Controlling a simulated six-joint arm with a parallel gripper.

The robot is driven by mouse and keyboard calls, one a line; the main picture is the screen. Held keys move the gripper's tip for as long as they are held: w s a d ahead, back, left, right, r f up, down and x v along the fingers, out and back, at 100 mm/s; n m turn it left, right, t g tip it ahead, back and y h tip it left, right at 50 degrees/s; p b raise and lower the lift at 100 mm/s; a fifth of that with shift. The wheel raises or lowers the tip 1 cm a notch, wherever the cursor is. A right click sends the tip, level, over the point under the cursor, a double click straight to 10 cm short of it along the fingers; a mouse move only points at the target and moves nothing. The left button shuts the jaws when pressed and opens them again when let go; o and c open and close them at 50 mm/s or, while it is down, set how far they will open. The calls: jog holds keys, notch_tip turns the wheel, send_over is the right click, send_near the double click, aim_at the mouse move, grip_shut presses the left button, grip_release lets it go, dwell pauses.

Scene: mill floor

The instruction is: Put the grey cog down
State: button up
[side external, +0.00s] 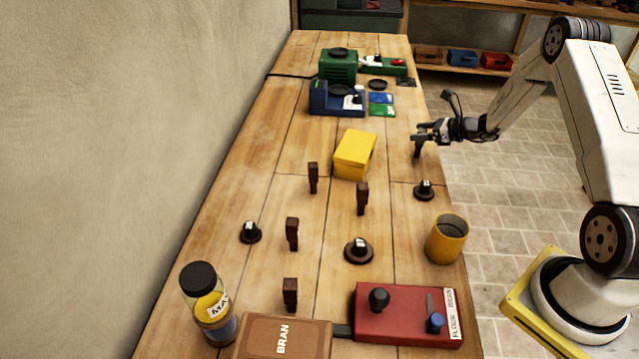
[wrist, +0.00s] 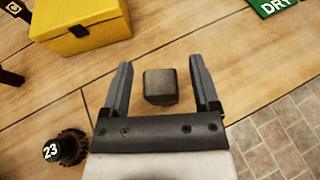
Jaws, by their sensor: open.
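In the wrist view my gripper (wrist: 160,85) is open. A small grey-brown block (wrist: 160,87) shows between its fingers, with a gap on each side. I cannot make out teeth on it, so I cannot tell whether it is the grey cog. A dark toothed cog (wrist: 68,148) marked 23 sits left of the gripper; it also shows in the side view (side external: 424,190). Two more dark cogs stand on the bench, one left (side external: 251,232) and one in the middle (side external: 359,251).
A yellow box (side external: 353,155) lies left of my gripper. Several brown posts (side external: 362,198) stand on the bench. A yellow cup (side external: 447,239), a jar (side external: 208,303), a BRAN box (side external: 284,338) and a red control box (side external: 408,313) are nearer. Scales (side external: 337,98) stand behind.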

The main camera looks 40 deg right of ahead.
jog(key=v, duration=1)
jog(key=shift+s, duration=0.25)
jog(key=shift+d, duration=0.1)
jog(key=s+a+r+n+g+y, duration=0.1)
jog(key=a+n+g, duration=0.4)
jog(key=a, duration=0.5)
jog(key=s+a+r+n+g, duration=0.15)
jog(key=a+n+g, duration=0.25)
jog(key=a+n, duration=0.45)
jog(key=s+a+r+n+h, duration=0.1)
jog(key=s+a+n+h, duration=0.2)
jog(key=a+n, duration=0.3)
jog(key=s+a+r+n+h, duration=0.2)
jog(key=s+a+n, duration=0.4)
jog(key=n, duration=0.6)
jog(key=shift+s+a+r+g+h, duration=0.2)
jog(key=shift+s+a+g+h, duration=0.1)
jog(key=shift+s+g+h, duration=0.15)
